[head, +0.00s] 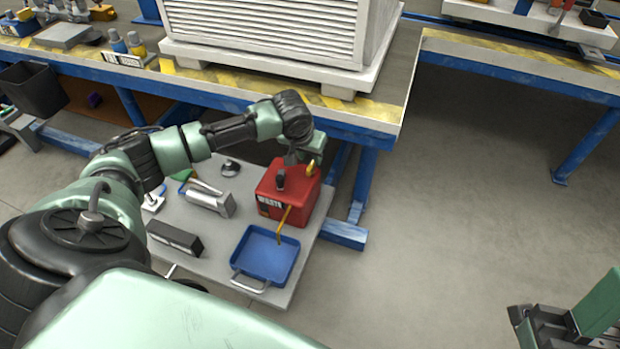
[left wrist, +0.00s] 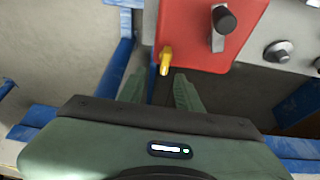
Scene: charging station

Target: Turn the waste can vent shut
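The red waste can (head: 298,192) stands on a grey platform below the bench. A yellow vent (head: 311,170) sits on its top near the far right corner, and a black-topped fitting (head: 281,180) stands nearby. My left gripper (head: 308,162) is at the vent, its fingers largely hidden in the head view. In the left wrist view the left gripper (left wrist: 158,86) is open and empty. The yellow vent (left wrist: 166,60) lies just ahead of the gap between its fingertips, at the red can's edge. My right gripper (head: 525,318) is at the bottom right, away from the can; its finger opening is unclear.
A blue tray (head: 268,258) lies in front of the can, with a yellow spout (head: 284,222) reaching over it. Grey blocks (head: 174,238) and a round knob (head: 231,168) are on the platform. A blue-framed bench (head: 372,110) overhangs behind. The floor (head: 430,220) at right is clear.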

